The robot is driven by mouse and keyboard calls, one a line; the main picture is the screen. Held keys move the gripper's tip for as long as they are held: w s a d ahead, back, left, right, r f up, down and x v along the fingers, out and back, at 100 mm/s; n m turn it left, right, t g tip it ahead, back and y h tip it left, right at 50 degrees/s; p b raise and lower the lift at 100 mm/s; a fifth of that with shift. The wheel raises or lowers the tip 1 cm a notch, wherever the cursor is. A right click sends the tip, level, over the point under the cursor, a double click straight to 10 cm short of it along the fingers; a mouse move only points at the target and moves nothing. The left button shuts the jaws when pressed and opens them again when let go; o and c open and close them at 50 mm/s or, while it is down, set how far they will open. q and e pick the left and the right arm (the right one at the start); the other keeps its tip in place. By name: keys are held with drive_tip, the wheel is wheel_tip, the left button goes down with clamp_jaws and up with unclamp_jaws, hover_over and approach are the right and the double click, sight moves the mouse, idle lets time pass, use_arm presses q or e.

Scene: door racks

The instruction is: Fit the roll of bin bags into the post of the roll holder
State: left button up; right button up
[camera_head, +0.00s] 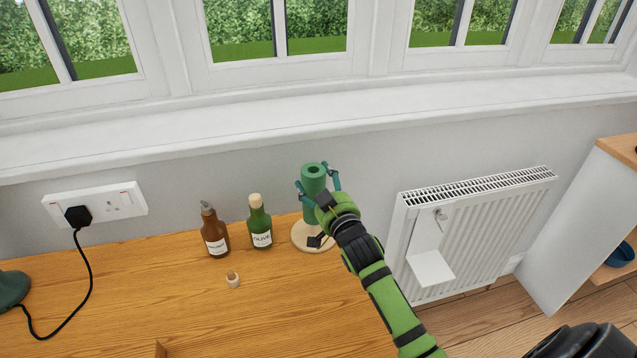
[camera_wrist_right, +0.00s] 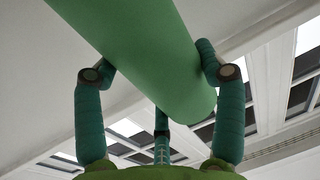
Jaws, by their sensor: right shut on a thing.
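The green roll of bin bags (camera_head: 313,188) stands about upright at the back edge of the wooden worktop, with the hole in its top end showing. My right gripper (camera_head: 317,180) is shut on the roll, with teal fingers on either side of it. In the right wrist view the roll (camera_wrist_right: 150,50) runs between the fingers (camera_wrist_right: 160,74). The pale round base of the roll holder (camera_head: 299,236) is below the roll. The holder's post is not visible, and I cannot tell whether the roll is around it. My left gripper is out of view.
A brown bottle (camera_head: 214,232) and a green olive bottle (camera_head: 260,224) stand left of the holder, with a small cork-like piece (camera_head: 233,280) in front. A plugged-in black cable (camera_head: 88,275) lies at far left. A radiator (camera_head: 470,235) is at right. The worktop's front middle is clear.

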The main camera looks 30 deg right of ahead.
drive_tip(key=shift+f+b, duration=1.6)
drive_tip(key=shift+f, duration=0.85)
drive_tip(key=o, duration=1.3)
drive_tip(key=s, duration=0.4)
drive_tip(key=s+a, duration=0.1)
drive_tip(key=s, duration=0.7)
drive_tip(key=shift+a, duration=0.2)
